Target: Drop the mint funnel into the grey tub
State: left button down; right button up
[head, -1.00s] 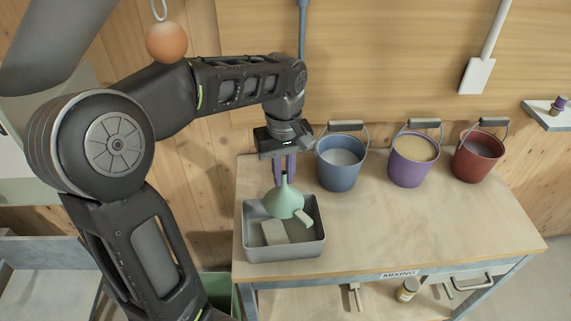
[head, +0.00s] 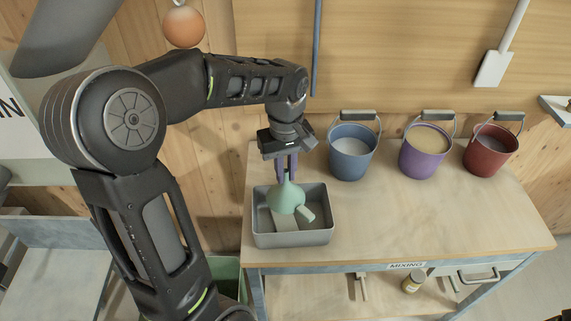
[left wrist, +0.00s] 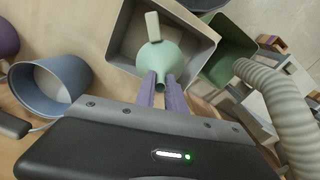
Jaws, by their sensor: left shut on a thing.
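The mint funnel (head: 286,199) hangs spout up from my left gripper (head: 287,172), which is shut on its spout. A pale tab sticks out from the funnel's rim. The grey tub (head: 292,239) stands at the left end of the bench, and the funnel is over its opening. The left wrist view also shows the funnel (left wrist: 160,60) in front of the tub's (left wrist: 193,34) open inside, with the finger tips (left wrist: 160,86) at the spout. I cannot tell whether the funnel touches the tub floor. My right gripper is not in view.
Blue (head: 350,161), purple (head: 421,160) and red (head: 487,158) buckets stand along the back of the bench (head: 420,220), right of the tub. The bench middle is clear. A green bin (head: 229,272) stands below the bench's left end. An orange ball (head: 184,27) hangs near my arm.

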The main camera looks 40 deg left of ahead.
pick_arm(q)
notch_tip(320, 180, down, 2)
jog(key=shift+f+b, duration=0.1)
jog(key=shift+b, duration=0.25)
jog(key=c, duration=1.3)
grip_release()
jog(key=shift+r, duration=0.2)
notch_tip(320, 180, up, 8)
jog(key=shift+f+b, duration=0.2)
jog(key=shift+b, duration=0.4)
